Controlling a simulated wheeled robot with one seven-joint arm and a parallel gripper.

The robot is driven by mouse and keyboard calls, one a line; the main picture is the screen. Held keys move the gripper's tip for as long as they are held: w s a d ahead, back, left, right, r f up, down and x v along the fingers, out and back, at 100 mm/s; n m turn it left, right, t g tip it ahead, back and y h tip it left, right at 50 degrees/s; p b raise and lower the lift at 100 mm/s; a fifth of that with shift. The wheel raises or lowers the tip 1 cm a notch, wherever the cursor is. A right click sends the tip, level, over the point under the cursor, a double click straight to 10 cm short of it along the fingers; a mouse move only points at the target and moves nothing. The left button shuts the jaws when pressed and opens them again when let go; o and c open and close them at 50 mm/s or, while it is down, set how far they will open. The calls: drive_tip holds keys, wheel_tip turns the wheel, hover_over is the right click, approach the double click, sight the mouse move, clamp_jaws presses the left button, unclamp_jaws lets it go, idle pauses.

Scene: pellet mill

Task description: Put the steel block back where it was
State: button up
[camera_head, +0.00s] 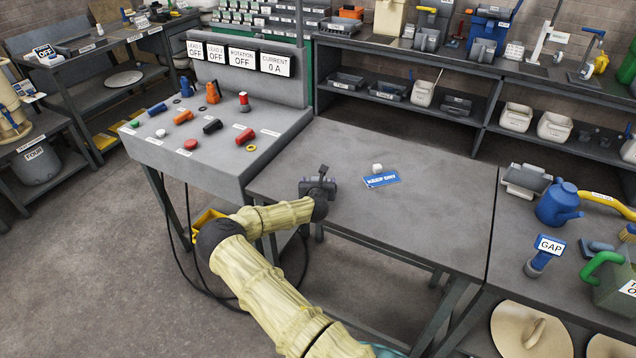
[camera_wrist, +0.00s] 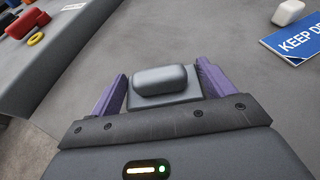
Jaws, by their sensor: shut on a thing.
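The steel block (camera_wrist: 165,80) is a grey piece with a rounded top on a wider flat part. In the wrist view it sits between the two purple fingers of my gripper (camera_wrist: 163,92), which is shut on it. In the head view my gripper (camera_head: 320,184) is over the left part of the bare grey table, close to the control desk. The block cannot be made out clearly there. I cannot tell whether it touches the tabletop.
A blue "KEEP DRY" card (camera_head: 381,180) and a small white block (camera_head: 377,168) lie on the table (camera_head: 430,225). The sloped control desk (camera_head: 215,140) with knobs stands at the left. A blue watering can (camera_head: 560,203) stands on the right bench. The table's middle and front are clear.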

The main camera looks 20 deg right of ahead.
drive_tip(key=shift+f+b, duration=0.35)
idle(0.4)
drive_tip(key=o, duration=1.3)
drive_tip(key=shift+s, duration=0.15)
drive_tip(key=shift+s+a+p, duration=0.15)
drive_tip(key=shift+s+a, duration=0.55)
drive_tip(key=shift+s, duration=0.6)
drive_tip(key=shift+s+a+p, duration=0.15)
drive_tip(key=shift+s+a, duration=0.5)
drive_tip(key=shift+s, duration=0.65)
drive_tip(key=shift+s+a+p, duration=0.15)
drive_tip(key=shift+s+a, duration=0.55)
drive_tip(key=shift+s, duration=0.6)
